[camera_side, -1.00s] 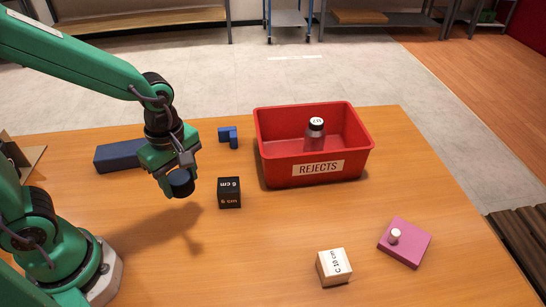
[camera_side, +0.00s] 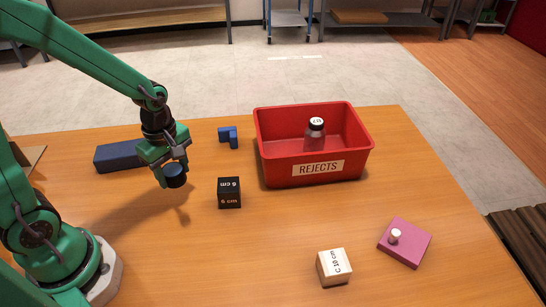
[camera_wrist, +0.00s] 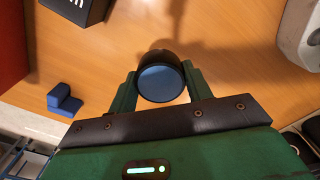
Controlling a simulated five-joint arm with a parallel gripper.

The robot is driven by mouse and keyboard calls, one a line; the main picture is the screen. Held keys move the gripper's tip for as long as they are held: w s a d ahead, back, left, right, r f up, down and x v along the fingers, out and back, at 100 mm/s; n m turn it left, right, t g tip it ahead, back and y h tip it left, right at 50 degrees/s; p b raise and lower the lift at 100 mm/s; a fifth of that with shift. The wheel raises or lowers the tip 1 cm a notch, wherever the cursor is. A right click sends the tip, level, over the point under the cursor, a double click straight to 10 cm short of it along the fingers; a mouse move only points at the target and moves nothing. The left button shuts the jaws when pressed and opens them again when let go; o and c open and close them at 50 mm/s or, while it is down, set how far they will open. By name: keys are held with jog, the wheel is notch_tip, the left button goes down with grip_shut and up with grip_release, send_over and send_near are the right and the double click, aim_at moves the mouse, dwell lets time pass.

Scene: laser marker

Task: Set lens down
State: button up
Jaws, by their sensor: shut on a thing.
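The lens is a short dark cylinder with a blue-grey face (camera_side: 175,176). In the side view it hangs at the end of my gripper (camera_side: 174,165), above the wooden table, with a shadow below it. In the wrist view the lens (camera_wrist: 160,83) sits between the two green fingers of my gripper (camera_wrist: 160,88), its round glassy face towards the camera. The fingers are shut on its sides. The lens looks clear of the table top.
A black marked block (camera_side: 229,193) stands just right of the lens. A red REJECTS bin (camera_side: 318,169) holds a jar (camera_side: 316,133). A small blue block (camera_side: 228,138), long navy block (camera_side: 118,156), wooden block (camera_side: 334,267) and pink pegged plate (camera_side: 405,244) lie around. The front middle is free.

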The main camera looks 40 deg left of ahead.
aim_at(170, 167)
jog(key=a, duration=0.1)
jog(key=w+a+f, duration=0.1)
jog(key=a+f, duration=0.1)
jog(key=a, duration=0.1)
jog(key=shift+w+f, duration=0.25)
jog(key=shift+w, duration=0.1)
jog(key=shift+f, duration=0.1)
jog(key=shift+f, duration=1.95)
jog(key=shift+f, duration=0.15)
jog(key=o, duration=1.1)
jog(key=shift+c, duration=0.2)
jog(key=shift+r, duration=0.2)
notch_tip(170, 167, up, 12)
